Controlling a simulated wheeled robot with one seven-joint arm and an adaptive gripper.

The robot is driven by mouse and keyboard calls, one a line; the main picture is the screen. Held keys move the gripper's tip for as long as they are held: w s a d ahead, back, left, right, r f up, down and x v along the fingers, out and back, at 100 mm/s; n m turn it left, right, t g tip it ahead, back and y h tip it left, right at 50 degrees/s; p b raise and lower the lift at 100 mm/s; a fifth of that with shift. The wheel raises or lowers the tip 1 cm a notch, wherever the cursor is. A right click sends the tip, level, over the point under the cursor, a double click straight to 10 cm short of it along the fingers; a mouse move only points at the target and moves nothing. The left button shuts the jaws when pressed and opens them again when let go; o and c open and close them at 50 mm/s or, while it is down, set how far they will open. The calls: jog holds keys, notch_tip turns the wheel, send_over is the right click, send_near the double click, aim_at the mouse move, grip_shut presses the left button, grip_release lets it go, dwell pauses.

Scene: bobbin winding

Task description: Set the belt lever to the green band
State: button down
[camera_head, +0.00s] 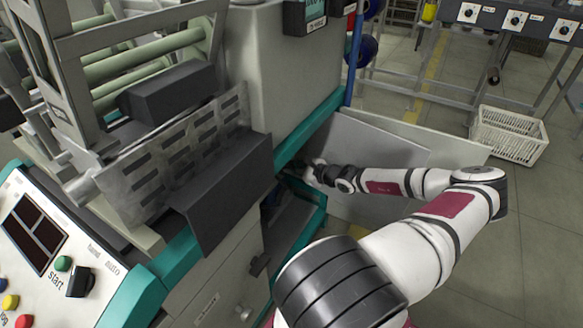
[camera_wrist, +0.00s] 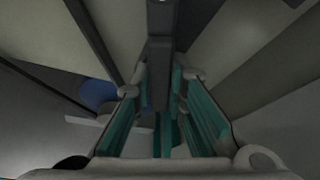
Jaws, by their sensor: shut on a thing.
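My gripper (camera_head: 302,170) reaches into the recess at the machine's right side, below the teal edge, in the head view. In the wrist view my gripper (camera_wrist: 161,82) has its fingers on either side of a dark upright bar, which looks like the belt lever (camera_wrist: 160,45), and is shut on it. The lever's far end runs out of the top of the wrist view. In the head view the lever cannot be made out behind my gripper and the machine housing. Teal strips show along the fingers; I cannot make out a green band on a scale.
The grey machine (camera_head: 285,60) with teal trim stands close to my gripper. A grey panel (camera_head: 375,140) stands just behind my forearm. A control panel (camera_head: 45,245) is at lower left. A white crate (camera_head: 508,135) lies on the open floor at right.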

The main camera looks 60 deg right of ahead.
jog(key=shift+r+m+y+p, duration=0.1)
jog(key=shift+m+y+p, duration=0.55)
jog(key=shift+p, duration=0.6)
jog(key=shift+m+g+y+p, duration=0.3)
jog(key=shift+m+y+p, duration=0.2)
jog(key=shift+m, duration=0.35)
jog(key=c, duration=1.6)
grip_release()
notch_tip(320, 180, up, 10)
jog(key=shift+f, duration=0.1)
jog(key=shift+a, duration=0.1)
